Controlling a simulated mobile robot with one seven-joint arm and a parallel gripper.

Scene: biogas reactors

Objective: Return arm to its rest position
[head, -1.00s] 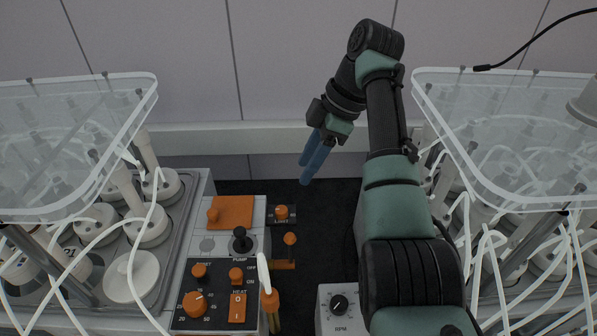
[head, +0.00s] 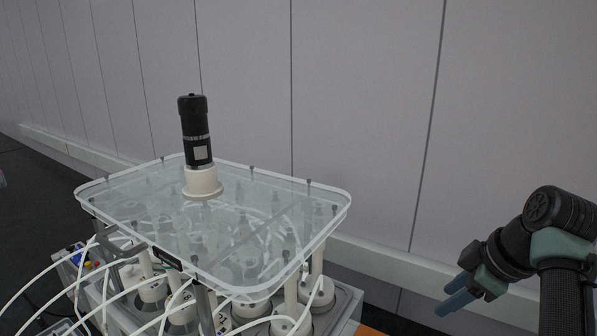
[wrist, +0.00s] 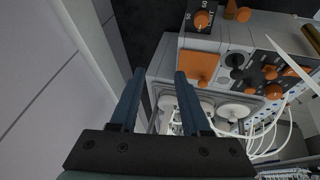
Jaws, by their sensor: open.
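My arm shows at the right edge of the head view, bent, with my gripper (head: 456,294) at its end, its blue fingers pointing down and to the left. In the wrist view my gripper (wrist: 158,80) has its two blue fingers apart, with nothing between them. It hangs in the air above and beside the reactor unit's control panel (wrist: 222,62) and touches nothing that I can see.
A reactor unit with a clear lid (head: 130,200), a black motor (head: 195,130) on top and white tubes stands at the left-middle of the head view. A wall with a pale rail (head: 400,262) runs behind. Orange knobs and an orange plate (wrist: 199,66) show in the wrist view.

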